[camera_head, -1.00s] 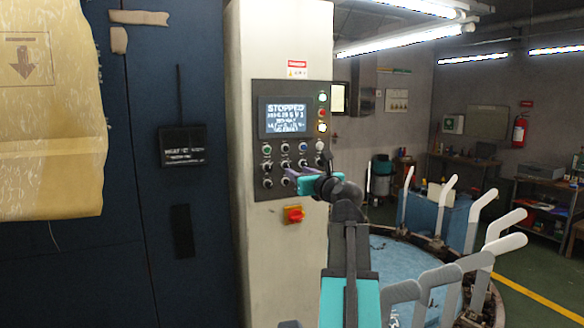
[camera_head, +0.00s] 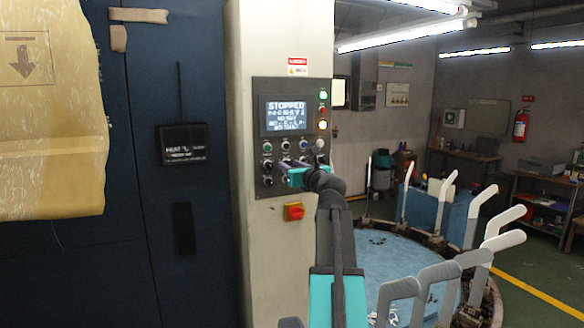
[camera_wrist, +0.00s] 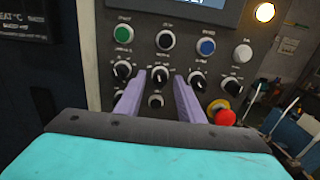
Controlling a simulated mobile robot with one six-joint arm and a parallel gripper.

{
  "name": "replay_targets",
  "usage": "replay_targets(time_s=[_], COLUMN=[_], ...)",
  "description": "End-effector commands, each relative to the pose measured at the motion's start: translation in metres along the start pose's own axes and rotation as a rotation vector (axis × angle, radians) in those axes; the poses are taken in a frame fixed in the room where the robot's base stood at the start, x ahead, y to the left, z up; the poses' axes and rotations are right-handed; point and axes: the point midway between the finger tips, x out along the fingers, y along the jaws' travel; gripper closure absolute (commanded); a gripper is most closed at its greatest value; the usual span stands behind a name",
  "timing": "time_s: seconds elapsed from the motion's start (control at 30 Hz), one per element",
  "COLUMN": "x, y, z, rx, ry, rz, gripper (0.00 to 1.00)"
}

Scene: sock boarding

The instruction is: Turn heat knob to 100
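The control panel (camera_head: 261,184) on the pale column carries a screen (camera_head: 287,114) reading STOPPED. In the wrist view a row of black knobs with white pointers sits under the buttons: a far-left knob (camera_wrist: 122,70), a second knob (camera_wrist: 160,75), a third knob (camera_wrist: 197,80) and a right knob (camera_wrist: 232,86). Their labels are too small to read, so I cannot tell which is heat. My gripper (camera_wrist: 158,77) is open, its purple fingers on either side of the second knob; contact is unclear. It also shows at the panel in the head view (camera_head: 284,166).
A dark HEAT °C display (camera_head: 182,144) is on the blue wall to the left; its value is unreadable. A red stop button (camera_head: 294,211) sits below the panel. Upright white sock boards (camera_head: 443,205) ring the round blue table (camera_head: 385,250) at right.

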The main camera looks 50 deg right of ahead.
Motion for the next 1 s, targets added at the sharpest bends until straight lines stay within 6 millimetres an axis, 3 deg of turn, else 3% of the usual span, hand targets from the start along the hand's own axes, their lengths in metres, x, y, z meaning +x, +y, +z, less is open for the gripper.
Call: replay_targets(time_s=[0.03, 0.2, 0.6, 1.0], x=[-0.0001, -0.0002, -0.0005, -0.0004], y=[-0.0002, -0.0004, -0.001, -0.0019], z=[0.0, 0.0, -0.0003, -0.0015], rx=[0.0, 0.0, -0.051, -0.305], ry=[0.0, 0.0, 0.0, 0.001], rz=[0.0, 0.0, -0.001, -0.001], gripper=[0.75, 1.0, 1.0, 1.0])
